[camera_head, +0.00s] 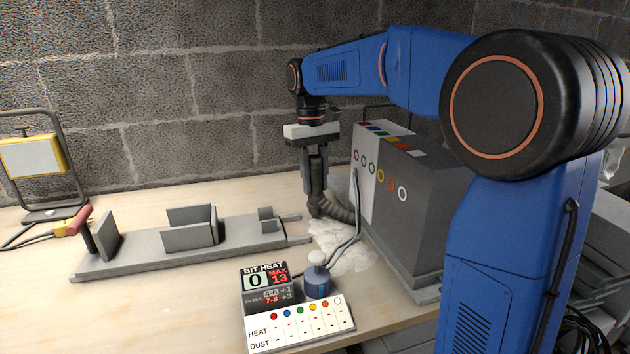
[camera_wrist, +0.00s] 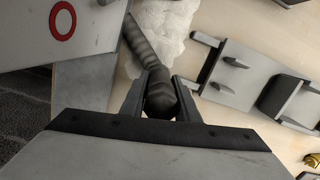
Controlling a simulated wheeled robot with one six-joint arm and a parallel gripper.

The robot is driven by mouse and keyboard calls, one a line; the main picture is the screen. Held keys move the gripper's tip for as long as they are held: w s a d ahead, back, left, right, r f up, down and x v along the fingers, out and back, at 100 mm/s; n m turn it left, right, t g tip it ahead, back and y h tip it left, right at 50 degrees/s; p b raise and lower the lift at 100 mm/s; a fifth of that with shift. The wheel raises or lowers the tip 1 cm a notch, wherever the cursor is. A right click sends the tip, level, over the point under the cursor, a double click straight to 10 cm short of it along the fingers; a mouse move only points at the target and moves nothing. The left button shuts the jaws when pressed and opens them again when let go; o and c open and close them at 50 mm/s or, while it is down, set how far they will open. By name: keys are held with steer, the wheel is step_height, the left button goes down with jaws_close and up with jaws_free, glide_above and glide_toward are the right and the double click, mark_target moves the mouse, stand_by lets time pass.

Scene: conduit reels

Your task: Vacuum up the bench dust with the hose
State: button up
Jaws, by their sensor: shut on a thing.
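My gripper (camera_head: 316,178) is shut on the dark ribbed hose (camera_head: 338,207), pointing down over the bench. The hose runs from between my fingers toward the grey cabinet. In the wrist view the hose (camera_wrist: 160,93) sits between both fingers. A pale patch of dust (camera_head: 352,254) lies on the bench under and beside the hose, in front of the cabinet. In the wrist view the dust (camera_wrist: 172,22) lies beyond the fingers, next to the hose. I cannot tell whether the hose mouth touches the dust.
A grey cabinet (camera_head: 425,205) with coloured rings stands right of the gripper. A grey fixture (camera_head: 160,254) lies to the left. A bit-heat display (camera_head: 268,284), a small blue device (camera_head: 317,284) and a heat/dust chart (camera_head: 300,325) are in front. A yellow work lamp (camera_head: 32,155) stands far left.

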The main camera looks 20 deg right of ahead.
steer(key=shift+d, duration=0.15)
steer(key=d, duration=0.4)
steer(key=shift+d, duration=0.25)
stand_by(0.4)
steer(key=shift+r, duration=0.1)
stand_by(0.4)
steer(key=shift+r, duration=2.95)
steer(key=shift+s+a, duration=0.1)
